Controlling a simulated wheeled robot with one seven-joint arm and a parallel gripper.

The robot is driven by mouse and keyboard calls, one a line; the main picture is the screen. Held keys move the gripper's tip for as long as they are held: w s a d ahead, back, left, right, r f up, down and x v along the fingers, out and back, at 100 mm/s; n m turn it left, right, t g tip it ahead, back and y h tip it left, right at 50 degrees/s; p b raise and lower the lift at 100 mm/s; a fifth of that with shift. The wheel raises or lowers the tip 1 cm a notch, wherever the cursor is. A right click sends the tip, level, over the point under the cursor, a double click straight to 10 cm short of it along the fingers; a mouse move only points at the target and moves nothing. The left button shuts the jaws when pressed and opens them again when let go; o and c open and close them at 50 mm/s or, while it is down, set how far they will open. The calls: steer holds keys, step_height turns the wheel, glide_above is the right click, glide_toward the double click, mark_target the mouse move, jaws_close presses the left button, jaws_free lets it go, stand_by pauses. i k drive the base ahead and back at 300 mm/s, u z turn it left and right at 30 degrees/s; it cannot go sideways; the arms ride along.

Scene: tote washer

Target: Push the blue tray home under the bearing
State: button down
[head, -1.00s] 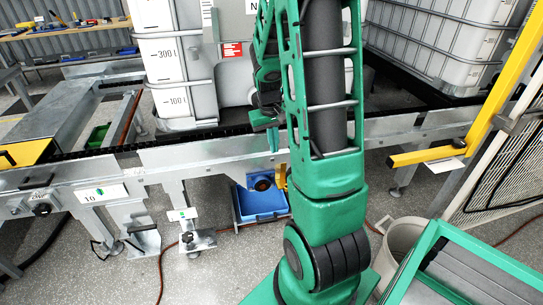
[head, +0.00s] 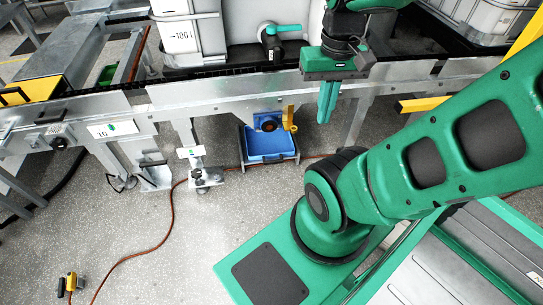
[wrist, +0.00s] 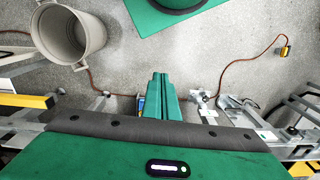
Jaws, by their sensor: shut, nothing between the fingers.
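The blue tray (head: 268,147) is low near the floor, below the conveyor's side beam. Its front part sticks out towards me and looks empty. The bearing (head: 268,124), a blue housing with a dark round middle, shows above the tray's back part. The tray's back edge is hard to make out. My gripper (head: 325,121) points down in front of the beam, to the right of the tray and apart from it. Its green fingers are together and empty. They also show shut in the wrist view (wrist: 160,75), with a small blue patch just left of them, partly hidden.
A yellow bracket (head: 289,117) stands just right of the bearing. The conveyor beam (head: 215,105) runs above, with a container (head: 188,35) on it. An orange cable (head: 150,247) crosses the floor. A grey bin (wrist: 72,35) shows in the wrist view.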

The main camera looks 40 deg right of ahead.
mark_target(260, 145)
steer(key=k, duration=1.05)
steer(key=z, duration=0.45)
steer(key=i, duration=1)
steer(key=u, duration=0.05)
